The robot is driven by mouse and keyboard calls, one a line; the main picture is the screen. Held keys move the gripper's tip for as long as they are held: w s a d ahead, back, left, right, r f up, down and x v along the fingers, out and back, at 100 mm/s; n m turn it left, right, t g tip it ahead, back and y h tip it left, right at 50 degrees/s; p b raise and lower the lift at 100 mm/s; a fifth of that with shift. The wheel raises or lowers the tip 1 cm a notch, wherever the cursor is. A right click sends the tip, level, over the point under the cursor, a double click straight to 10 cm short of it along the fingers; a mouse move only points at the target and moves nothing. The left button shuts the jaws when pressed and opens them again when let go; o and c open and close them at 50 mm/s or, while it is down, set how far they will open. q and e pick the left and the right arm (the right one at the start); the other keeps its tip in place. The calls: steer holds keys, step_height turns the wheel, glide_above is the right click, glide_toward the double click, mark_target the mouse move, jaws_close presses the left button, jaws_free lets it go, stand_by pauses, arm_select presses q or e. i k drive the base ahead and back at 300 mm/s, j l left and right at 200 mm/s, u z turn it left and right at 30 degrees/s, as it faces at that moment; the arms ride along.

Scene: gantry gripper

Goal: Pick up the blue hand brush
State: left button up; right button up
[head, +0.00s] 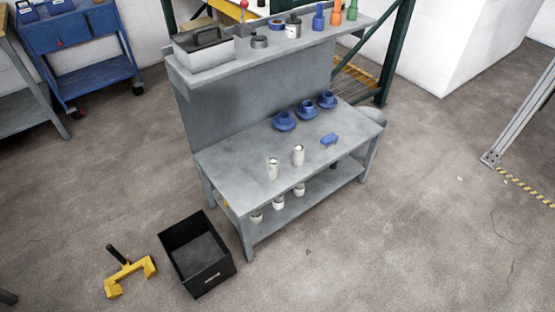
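A small blue object that looks like the blue hand brush (329,139) lies on the right part of the grey workbench top (235,160). It is small in the picture, so its bristles cannot be made out. It lies apart from the blue round parts behind it and the pale cylinders to its left. Neither of my grippers shows in the head view.
Two pale cylinders (298,155) stand on the bench, with several blue flanged parts (284,121) behind. The upper shelf holds a grey tray (204,55) and small items. A black crate (217,281) and yellow tool (142,268) sit on the floor. Floor on the right is open.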

mark_target(331, 139)
steer(key=u, duration=0.35)
steer(key=i+l+u, duration=0.3)
steer(key=l+u, duration=0.25)
steer(key=i+l, duration=0.15)
steer(key=l, duration=0.2)
steer(key=i+l+u, duration=0.1)
steer(key=l, duration=0.3)
steer(key=i+l, duration=0.15)
steer(key=l, duration=0.2)
steer(key=i+l+u, duration=0.1)
steer(key=l, duration=0.3)
steer(key=i+l, duration=0.15)
steer(key=l, duration=0.2)
steer(key=i+l+u, duration=0.1)
steer(key=l, duration=0.3)
steer(key=i+l, duration=0.1)
steer(key=l, duration=0.3)
